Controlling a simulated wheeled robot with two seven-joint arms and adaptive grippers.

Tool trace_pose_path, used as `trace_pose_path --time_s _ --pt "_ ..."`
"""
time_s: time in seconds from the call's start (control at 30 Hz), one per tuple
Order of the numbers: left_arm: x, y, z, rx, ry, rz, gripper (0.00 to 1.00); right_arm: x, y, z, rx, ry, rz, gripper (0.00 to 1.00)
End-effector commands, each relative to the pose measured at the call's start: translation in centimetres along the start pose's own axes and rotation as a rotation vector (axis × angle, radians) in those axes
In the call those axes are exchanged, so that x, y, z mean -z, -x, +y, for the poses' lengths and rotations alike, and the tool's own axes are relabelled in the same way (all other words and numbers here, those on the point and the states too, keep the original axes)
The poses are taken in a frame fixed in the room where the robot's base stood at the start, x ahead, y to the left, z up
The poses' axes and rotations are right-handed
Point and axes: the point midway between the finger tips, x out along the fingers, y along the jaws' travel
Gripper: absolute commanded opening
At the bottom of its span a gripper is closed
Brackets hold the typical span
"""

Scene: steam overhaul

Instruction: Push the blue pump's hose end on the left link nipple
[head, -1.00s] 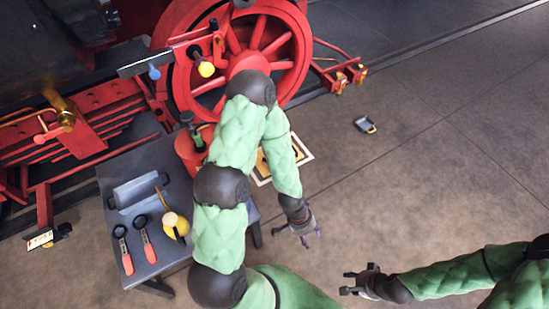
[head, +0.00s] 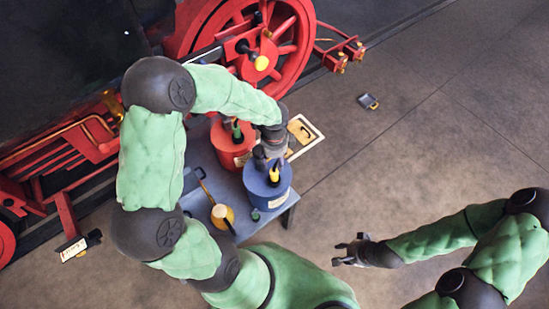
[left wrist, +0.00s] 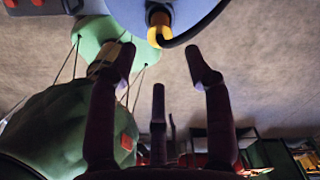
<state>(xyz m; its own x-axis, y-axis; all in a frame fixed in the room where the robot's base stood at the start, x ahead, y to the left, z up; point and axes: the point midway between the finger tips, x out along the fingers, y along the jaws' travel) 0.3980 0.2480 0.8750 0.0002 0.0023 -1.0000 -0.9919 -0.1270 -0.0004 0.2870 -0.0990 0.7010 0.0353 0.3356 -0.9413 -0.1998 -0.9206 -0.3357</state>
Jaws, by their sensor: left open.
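The blue pump (head: 267,196) is a blue round can on the near right end of the table. A yellow hose end (head: 274,174) stands at its top; in the left wrist view the yellow hose end (left wrist: 159,24) shows with a black hose curving beside it. My left gripper (head: 266,160) is just above the pump. In the left wrist view my left gripper (left wrist: 163,62) has its fingers spread, empty, with the hose end apart beyond the fingertips. My right gripper (head: 346,251) is empty over the floor, fingers apart. I cannot make out the left link nipple.
A red can (head: 230,146) stands beside the blue pump. A yellow oil can (head: 222,214) is on the grey table (head: 200,204). The floor at right is mostly clear.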

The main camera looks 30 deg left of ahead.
Motion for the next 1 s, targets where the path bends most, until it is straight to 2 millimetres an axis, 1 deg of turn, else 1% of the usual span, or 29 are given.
trace_pose_path --time_s 0.27,0.57,0.7,0.83,1.0 --pt "0.1 -2.6 0.1 -0.001 0.002 0.002 0.51 0.0 -2.2 0.8 0.000 0.000 -0.001 0.40" --pt "0.1 -6.5 0.1 -0.001 0.003 0.003 0.51 0.1 -5.4 1.9 0.000 0.001 -0.002 0.40" --pt "0.0 -7.9 0.1 -0.001 0.003 0.002 0.51 0.1 -6.1 2.2 0.000 0.001 -0.002 0.40" --pt "0.0 -8.7 0.1 -0.001 0.004 0.002 0.51 0.2 -6.6 2.3 0.000 0.001 -0.002 0.40" --pt "0.1 -8.9 0.0 0.000 0.004 0.002 0.51 0.2 -6.6 2.3 0.000 0.001 -0.001 0.40"
